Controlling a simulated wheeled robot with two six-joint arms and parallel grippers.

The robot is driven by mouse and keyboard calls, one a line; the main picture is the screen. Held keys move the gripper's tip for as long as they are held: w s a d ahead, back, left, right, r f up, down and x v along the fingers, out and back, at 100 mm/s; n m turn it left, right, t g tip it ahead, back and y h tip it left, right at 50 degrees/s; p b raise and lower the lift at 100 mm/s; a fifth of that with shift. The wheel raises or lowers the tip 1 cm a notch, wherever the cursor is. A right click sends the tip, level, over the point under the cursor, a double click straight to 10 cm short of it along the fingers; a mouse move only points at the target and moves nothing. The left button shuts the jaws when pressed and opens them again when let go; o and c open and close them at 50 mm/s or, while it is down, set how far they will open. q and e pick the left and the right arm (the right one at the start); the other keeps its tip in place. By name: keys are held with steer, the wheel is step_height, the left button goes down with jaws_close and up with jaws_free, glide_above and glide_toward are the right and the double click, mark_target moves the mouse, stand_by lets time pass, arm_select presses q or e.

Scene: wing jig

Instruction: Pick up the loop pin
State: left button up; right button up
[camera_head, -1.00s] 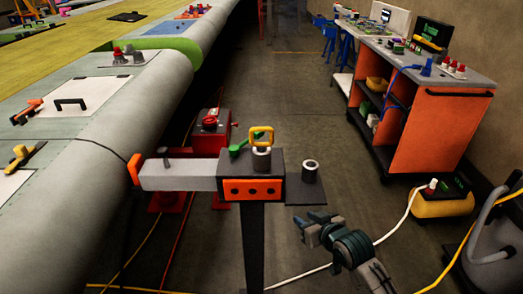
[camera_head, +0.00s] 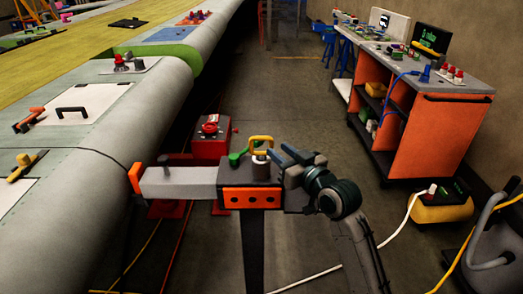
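The loop pin, with a yellow square loop (camera_head: 261,141), stands upright in a grey cylindrical collar (camera_head: 261,168) on top of the dark block of the jig stand (camera_head: 252,197). My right gripper (camera_head: 279,156) comes in from the right, with its two dark blue fingers apart and pointing left toward the pin, close to the loop's right side. Contact with the loop cannot be made out. The gripper hides the side plate of the stand and its grey socket. My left gripper is not in view.
A green-handled part (camera_head: 238,157) sits just left of the pin. A light grey bar (camera_head: 178,182) with an orange end reaches toward the wing (camera_head: 90,150). A red box (camera_head: 210,140) stands behind. An orange cart (camera_head: 440,140) is at the right.

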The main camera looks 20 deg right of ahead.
mark_target(272, 147)
steer(key=p+x, duration=0.1)
steer(key=x, duration=0.3)
steer(key=shift+w+a+f, duration=0.1)
steer(key=shift+a, duration=0.15)
steer(key=shift+c, duration=0.6)
jaws_close()
step_height(272, 147, up, 10)
steer(key=shift+r+b, duration=0.1)
steer(key=shift+b, duration=0.45)
